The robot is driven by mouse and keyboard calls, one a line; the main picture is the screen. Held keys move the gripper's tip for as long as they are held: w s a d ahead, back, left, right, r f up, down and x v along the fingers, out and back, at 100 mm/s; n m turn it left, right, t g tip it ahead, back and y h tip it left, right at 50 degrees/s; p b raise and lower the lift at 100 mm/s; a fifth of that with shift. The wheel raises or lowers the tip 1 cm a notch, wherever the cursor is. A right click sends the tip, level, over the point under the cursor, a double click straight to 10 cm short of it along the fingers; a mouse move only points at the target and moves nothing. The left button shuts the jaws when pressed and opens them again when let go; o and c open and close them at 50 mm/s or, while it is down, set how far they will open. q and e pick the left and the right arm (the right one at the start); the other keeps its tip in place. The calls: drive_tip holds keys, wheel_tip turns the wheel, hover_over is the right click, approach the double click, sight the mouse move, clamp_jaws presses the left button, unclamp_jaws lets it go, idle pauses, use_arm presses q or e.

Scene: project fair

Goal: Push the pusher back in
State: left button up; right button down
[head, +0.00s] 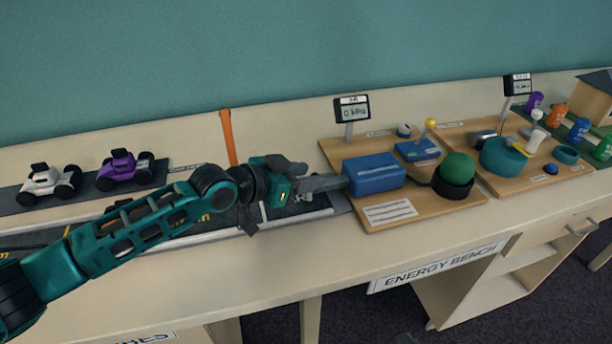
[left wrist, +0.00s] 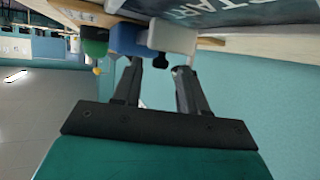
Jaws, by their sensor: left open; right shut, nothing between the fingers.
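My left gripper (head: 328,183) reaches in from the left over the start end of the dark track, close to the left side of a blue box. In the left wrist view its two fingers (left wrist: 158,67) are apart with nothing between them. I cannot tell whether the fingers touch the knob. In the head view the gripper hides this part.
The blue box (head: 374,173) stands on a wooden board with a green ball (head: 458,168) in a black cup and a gauge (head: 352,108). Two toy cars, white (head: 50,182) and purple (head: 125,168), stand behind my arm. The front bench strip is clear.

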use_arm(q)
drive_tip(key=shift+w+d+f, duration=0.1)
drive_tip(key=shift+w+d, duration=0.1)
drive_tip(key=shift+d, duration=0.05)
drive_tip(key=shift+c, duration=0.2)
clamp_jaws()
idle(0.4)
